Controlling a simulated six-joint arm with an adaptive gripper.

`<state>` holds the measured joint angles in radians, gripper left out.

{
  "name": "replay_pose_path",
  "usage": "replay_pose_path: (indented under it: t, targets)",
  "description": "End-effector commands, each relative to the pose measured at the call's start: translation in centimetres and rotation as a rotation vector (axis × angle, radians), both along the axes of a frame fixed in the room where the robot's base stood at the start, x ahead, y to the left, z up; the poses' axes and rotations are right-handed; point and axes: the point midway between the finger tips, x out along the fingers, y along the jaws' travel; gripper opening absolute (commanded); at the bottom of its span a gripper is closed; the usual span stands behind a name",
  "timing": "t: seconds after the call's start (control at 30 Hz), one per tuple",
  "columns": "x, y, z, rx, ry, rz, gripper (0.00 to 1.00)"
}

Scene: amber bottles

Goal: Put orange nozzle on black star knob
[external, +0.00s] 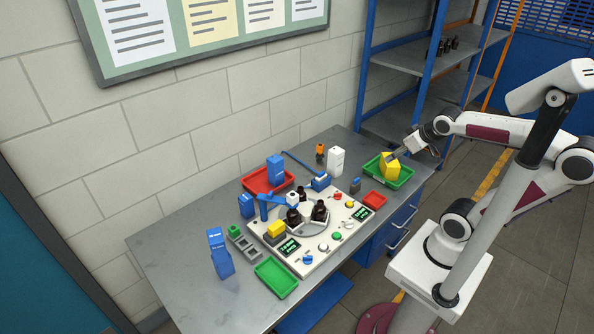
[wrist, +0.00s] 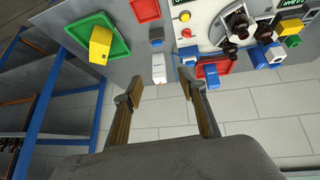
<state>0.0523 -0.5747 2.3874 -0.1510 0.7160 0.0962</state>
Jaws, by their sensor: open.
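A small orange-topped piece (external: 320,149), which looks like the orange nozzle, stands at the back of the table, left of a white bottle (external: 336,160). Its lower part looks dark. I cannot pick it out in the wrist view, where a finger may cover it. I cannot clearly make out the black star knob; the controls on the white panel (external: 309,263) are too small to tell. My gripper (external: 412,143) is open and empty, raised near the green tray. In the wrist view its fingers (wrist: 159,88) are apart, with the white bottle (wrist: 158,68) showing between them.
A green tray (external: 405,180) with a yellow bin stands at the right, beside a small red tray (external: 374,200). Dark bottles (external: 320,213) stand on the panel's round holder. Blue boxes and another red tray (external: 258,184) are further left. Blue shelving (external: 408,76) stands behind.

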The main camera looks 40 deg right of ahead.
Motion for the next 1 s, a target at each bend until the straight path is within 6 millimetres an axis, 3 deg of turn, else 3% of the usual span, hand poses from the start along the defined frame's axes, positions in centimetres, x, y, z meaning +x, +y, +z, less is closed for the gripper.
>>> replay_pose_path:
  t: [0.2, 0.4, 1.0]
  targets:
    - [-5.5, 2.8, -2.2, 0.063, 0.079, 0.055, 0.41]
    - [-8.0, 4.1, -3.3, 0.094, 0.119, 0.085, 0.41]
    - [-8.3, 4.2, -3.5, 0.097, 0.124, 0.09, 0.41]
